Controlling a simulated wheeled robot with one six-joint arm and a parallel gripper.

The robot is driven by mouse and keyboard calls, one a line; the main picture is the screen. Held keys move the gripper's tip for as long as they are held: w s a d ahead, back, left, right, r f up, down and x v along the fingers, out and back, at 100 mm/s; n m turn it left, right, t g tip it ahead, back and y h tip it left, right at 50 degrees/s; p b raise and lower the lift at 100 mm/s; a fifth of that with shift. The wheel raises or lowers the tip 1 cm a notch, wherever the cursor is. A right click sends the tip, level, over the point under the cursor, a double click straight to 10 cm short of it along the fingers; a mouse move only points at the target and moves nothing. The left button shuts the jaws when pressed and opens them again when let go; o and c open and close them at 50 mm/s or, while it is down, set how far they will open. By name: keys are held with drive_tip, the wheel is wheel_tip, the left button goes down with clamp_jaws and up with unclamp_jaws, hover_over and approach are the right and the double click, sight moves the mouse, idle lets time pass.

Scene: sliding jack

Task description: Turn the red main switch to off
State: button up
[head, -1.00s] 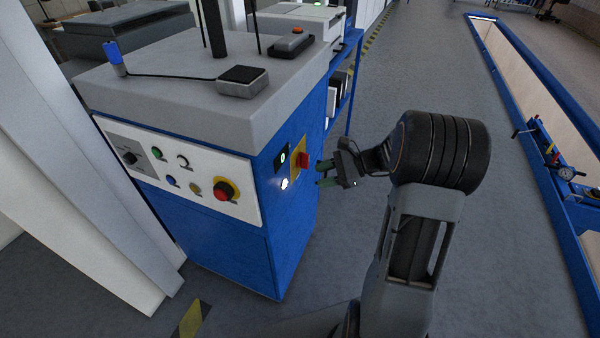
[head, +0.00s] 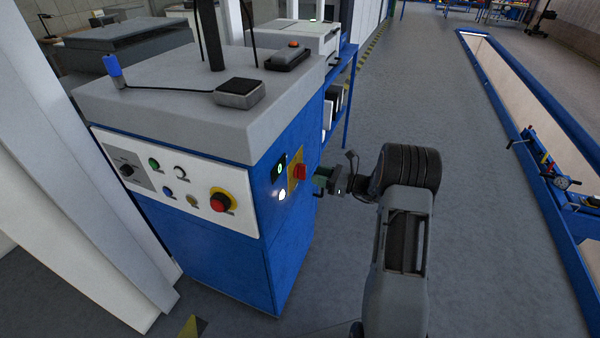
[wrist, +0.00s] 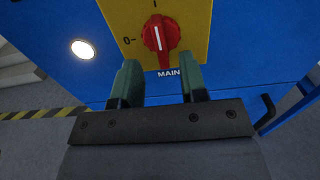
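The red main switch (head: 299,172) sits on a yellow plate on the right side of the blue cabinet (head: 290,245). In the wrist view the switch (wrist: 161,35) is a round red knob with a white line pointing up to the "I" mark. The "0" mark is to its left and "MAIN" is printed below. My gripper (wrist: 162,70) is open, with its two green fingers apart just below the knob in the picture. In the head view my gripper (head: 318,180) is close to the switch, coming from the right.
A lit white lamp (wrist: 83,49) and a green indicator (head: 279,168) are beside the switch plate. A black hooked handle (wrist: 267,108) is at the right in the wrist view. A red stop button (head: 220,200) is on the front panel.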

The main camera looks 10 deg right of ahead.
sight(301, 171)
drive_tip(key=shift+x, duration=2.4)
drive_tip(key=shift+d, duration=0.1)
drive_tip(key=shift+c, duration=0.4)
